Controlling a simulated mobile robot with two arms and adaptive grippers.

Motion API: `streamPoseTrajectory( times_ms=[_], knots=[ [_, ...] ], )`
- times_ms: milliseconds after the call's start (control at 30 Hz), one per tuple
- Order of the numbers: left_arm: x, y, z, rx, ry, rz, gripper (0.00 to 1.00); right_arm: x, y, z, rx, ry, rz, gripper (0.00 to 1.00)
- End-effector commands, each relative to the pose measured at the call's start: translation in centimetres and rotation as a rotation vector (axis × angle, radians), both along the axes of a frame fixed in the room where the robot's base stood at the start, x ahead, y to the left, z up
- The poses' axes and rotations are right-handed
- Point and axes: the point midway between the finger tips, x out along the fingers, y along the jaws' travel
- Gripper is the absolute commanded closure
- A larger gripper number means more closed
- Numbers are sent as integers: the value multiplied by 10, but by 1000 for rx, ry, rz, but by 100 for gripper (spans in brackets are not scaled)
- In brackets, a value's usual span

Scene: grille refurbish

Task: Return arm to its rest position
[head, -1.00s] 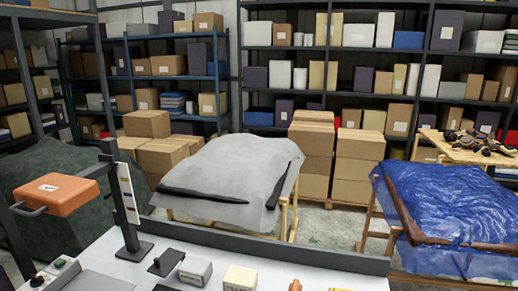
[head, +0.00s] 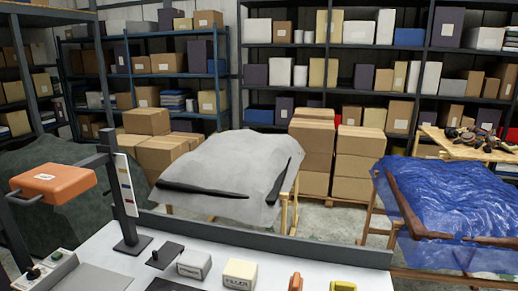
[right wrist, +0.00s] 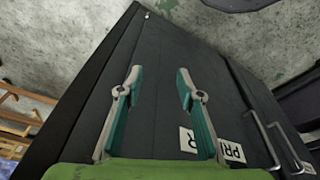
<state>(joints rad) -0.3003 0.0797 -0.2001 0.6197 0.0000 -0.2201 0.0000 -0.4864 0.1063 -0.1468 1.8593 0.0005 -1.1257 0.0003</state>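My right gripper (right wrist: 156,85) shows in the right wrist view with its two fingers spread apart. Nothing is between the fingers. Behind them is a dark cabinet-like body (right wrist: 165,60) with white labels and metal handles. Neither of my grippers shows in the head view, and my left gripper is in no view.
A white workbench (head: 110,240) with an orange-topped device (head: 53,183) and small blocks (head: 240,273) is in front. Beyond stand a grey-draped stand (head: 225,165), a blue-covered stand (head: 450,195) and stacked cartons (head: 312,150). Loaded shelves (head: 340,48) line the back.

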Motion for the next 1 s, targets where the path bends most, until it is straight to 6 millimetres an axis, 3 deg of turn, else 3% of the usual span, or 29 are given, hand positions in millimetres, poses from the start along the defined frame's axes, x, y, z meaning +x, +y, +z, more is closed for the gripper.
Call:
streamPoseTrajectory(
  times_ms=[33, 200, 500, 600, 733, 1000],
  knots=[
    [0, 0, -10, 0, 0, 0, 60, -7, -1, -35, -2, 18, 2, 66],
    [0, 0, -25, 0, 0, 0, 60, -35, -5, -125, -6, 51, 9, 66],
    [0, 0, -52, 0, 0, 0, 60, -119, -18, -253, -14, 109, 22, 66],
    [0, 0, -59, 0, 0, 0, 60, -149, -24, -281, -17, 124, 26, 66],
    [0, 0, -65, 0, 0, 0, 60, -179, -30, -302, -19, 137, 30, 66],
    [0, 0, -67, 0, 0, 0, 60, -198, -34, -311, -20, 145, 33, 66]
  ],
)
